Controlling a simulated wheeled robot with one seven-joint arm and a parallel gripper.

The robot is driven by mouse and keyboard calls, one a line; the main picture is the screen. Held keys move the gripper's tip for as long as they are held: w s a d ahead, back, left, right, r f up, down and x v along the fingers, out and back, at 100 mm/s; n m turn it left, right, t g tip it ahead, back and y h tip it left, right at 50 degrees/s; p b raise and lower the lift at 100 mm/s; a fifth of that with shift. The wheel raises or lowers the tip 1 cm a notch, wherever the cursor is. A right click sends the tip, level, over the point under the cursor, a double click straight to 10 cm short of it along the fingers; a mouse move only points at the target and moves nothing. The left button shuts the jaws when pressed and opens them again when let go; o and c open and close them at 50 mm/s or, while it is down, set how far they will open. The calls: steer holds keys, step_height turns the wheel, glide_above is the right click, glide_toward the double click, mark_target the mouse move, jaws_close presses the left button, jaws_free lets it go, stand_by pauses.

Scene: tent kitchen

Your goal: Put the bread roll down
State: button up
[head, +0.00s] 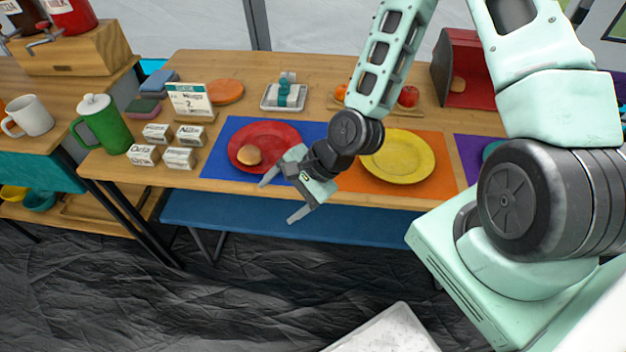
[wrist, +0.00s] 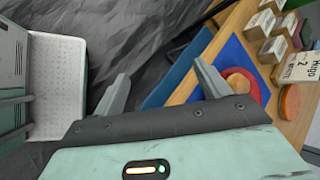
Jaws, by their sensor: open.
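The bread roll (head: 249,154) is round and golden brown. It rests on the left part of the red plate (head: 283,137), which lies on a blue placemat (head: 215,167) on the wooden table. My gripper (head: 279,202) is open and empty, in front of the table's front edge and to the right of the roll, clear of it. In the wrist view the fingers of my gripper (wrist: 158,88) are wide apart with dark floor between them. The red plate (wrist: 236,75) shows there beyond the right finger, partly hidden by it, with the roll (wrist: 240,85) on it.
A yellow plate (head: 405,157) on an orange placemat lies right of the red plate. Small labelled boxes (head: 180,158) and a green pitcher (head: 103,124) stand to the left. A blue bench (head: 300,222) runs below the table's front edge. Dark floor in front is open.

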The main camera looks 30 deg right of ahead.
steer(key=s+r+n+g+h, duration=0.1)
steer(key=s+r+n+h, duration=0.2)
steer(key=s+r+n, duration=0.4)
steer(key=s+r+n+g+h, duration=0.2)
steer(key=s+r+n, duration=0.5)
steer(key=r+n, duration=0.5)
steer(key=shift+a+r+n+h, duration=0.3)
steer(key=shift+a+n+h, duration=0.15)
steer(key=shift+n+h, duration=0.45)
steer(key=shift+s, duration=0.1)
